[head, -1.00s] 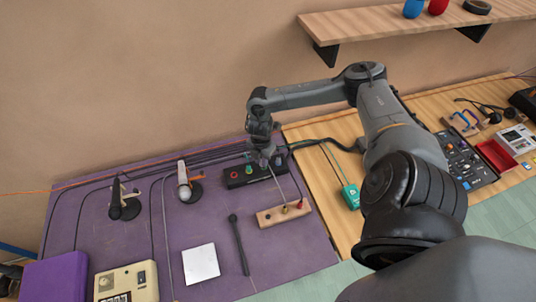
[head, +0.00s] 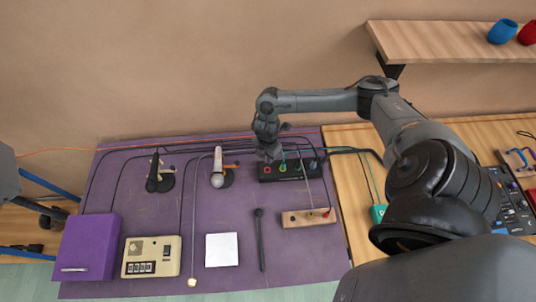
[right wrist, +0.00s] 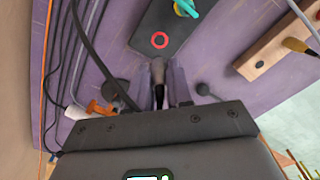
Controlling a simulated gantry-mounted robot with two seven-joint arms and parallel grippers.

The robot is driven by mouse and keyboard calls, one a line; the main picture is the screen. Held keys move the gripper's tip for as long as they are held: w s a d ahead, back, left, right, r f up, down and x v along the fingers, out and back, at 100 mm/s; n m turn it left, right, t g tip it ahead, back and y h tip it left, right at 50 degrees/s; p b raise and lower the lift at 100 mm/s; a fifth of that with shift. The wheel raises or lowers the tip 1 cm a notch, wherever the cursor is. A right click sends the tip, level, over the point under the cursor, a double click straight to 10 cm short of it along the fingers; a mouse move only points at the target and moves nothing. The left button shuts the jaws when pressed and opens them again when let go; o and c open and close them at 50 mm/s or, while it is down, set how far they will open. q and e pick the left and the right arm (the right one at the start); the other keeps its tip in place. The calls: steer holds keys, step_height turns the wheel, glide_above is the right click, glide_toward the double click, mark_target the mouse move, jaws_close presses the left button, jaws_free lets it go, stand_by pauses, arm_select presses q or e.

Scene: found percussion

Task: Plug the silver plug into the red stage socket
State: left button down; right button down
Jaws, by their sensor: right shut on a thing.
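The black stage box (head: 294,175) lies at the back right of the purple mat. Its red-ringed socket (head: 268,168) is at its left end and looks empty; the ring also shows whole in the right wrist view (right wrist: 159,40). A green plug (head: 283,167) sits beside it. My right gripper (head: 270,155) is just above the box's left end. In the right wrist view, its fingers (right wrist: 160,85) are shut on the plug (right wrist: 158,75), dark-bodied with a greyish tip. The tip points toward the red ring and appears apart from it. My left gripper is not in view.
A wooden block (head: 296,219) with coloured plugs lies in front of the box. Microphones (head: 217,170) on stands, a white sheet (head: 222,250) and a black stick (head: 260,240) lie around the mat. Black cables run along the back.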

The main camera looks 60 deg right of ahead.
steer(key=shift+r, duration=0.1)
steer(key=shift+f, duration=0.5)
steer(key=shift+f+b, duration=1.55)
steer(key=shift+f, duration=0.9)
steer(key=shift+p, duration=0.35)
